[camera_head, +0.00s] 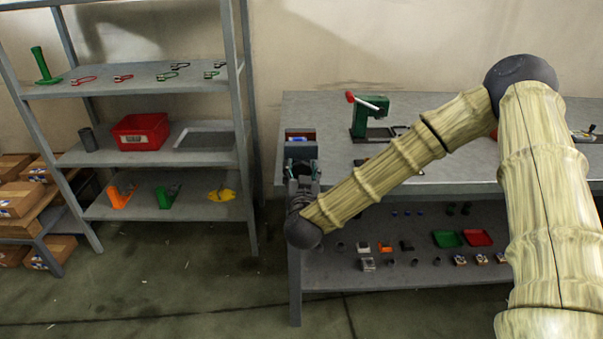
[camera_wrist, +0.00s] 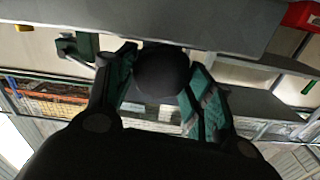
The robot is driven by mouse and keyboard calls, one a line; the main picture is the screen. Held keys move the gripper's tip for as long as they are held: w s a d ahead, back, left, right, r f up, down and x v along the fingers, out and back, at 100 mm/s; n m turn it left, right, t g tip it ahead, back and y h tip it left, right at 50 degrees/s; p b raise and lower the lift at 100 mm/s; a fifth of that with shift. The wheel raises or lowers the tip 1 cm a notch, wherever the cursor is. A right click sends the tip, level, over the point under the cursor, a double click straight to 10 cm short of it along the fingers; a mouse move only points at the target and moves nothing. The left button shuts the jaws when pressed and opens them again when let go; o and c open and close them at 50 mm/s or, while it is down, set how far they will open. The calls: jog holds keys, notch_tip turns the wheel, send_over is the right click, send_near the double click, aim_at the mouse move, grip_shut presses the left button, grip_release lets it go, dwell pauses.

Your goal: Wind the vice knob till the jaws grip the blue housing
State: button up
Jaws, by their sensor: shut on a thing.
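The vice (camera_head: 300,151) stands at the left front corner of the workbench in the head view. The blue housing (camera_head: 296,138) shows as a small blue strip at the vice's top; whether the jaws touch it is too small to tell. My gripper (camera_head: 302,168) is just in front of the vice, at the bench edge. In the wrist view my gripper (camera_wrist: 163,82) has its two green-padded fingers on either side of the round black knob (camera_wrist: 162,68), shut on it. The knob is hidden behind my gripper in the head view.
The workbench (camera_head: 455,178) carries a green press (camera_head: 371,115) with a red-tipped lever, right of the vice. A lower shelf (camera_head: 400,275) holds small parts and green and red trays. A shelving rack (camera_head: 160,160) stands left, with open floor before it.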

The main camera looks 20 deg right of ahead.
jog(key=o, duration=1)
jog(key=v, duration=1.2)
